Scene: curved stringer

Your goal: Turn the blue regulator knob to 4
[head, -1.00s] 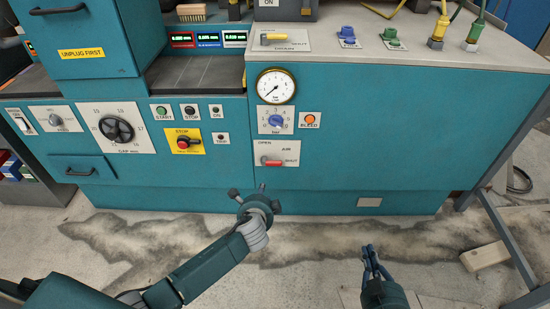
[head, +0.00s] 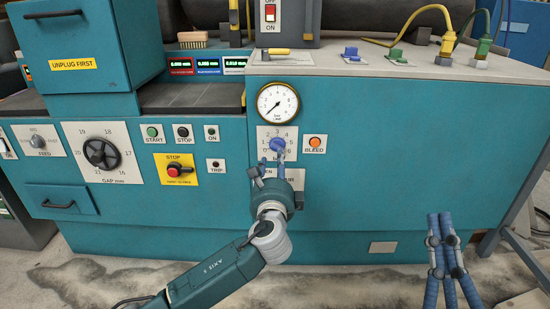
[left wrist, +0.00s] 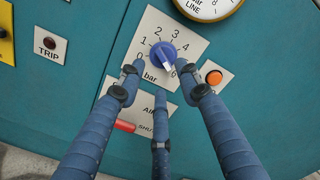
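The blue regulator knob (head: 277,145) sits on a white numbered plate below the round gauge. In the left wrist view the knob (left wrist: 164,52) has a white pointer aimed down and slightly right, near the 6; the exact reading is unclear. My left gripper (head: 269,165) is just in front of and below the knob in the head view. In the left wrist view its three fingers (left wrist: 160,75) are spread, with the upper two on either side of the knob's lower part and nothing held. Contact cannot be told. My right gripper (head: 440,217) points upward at the lower right, away from the panel controls, its fingertips close together.
The gauge (head: 278,103) is just above the knob, and the orange bleed button (head: 315,142) is close to its right. The air shut-off plate with a red handle (left wrist: 125,127) lies below, partly covered by my left gripper. The teal panel further right is bare.

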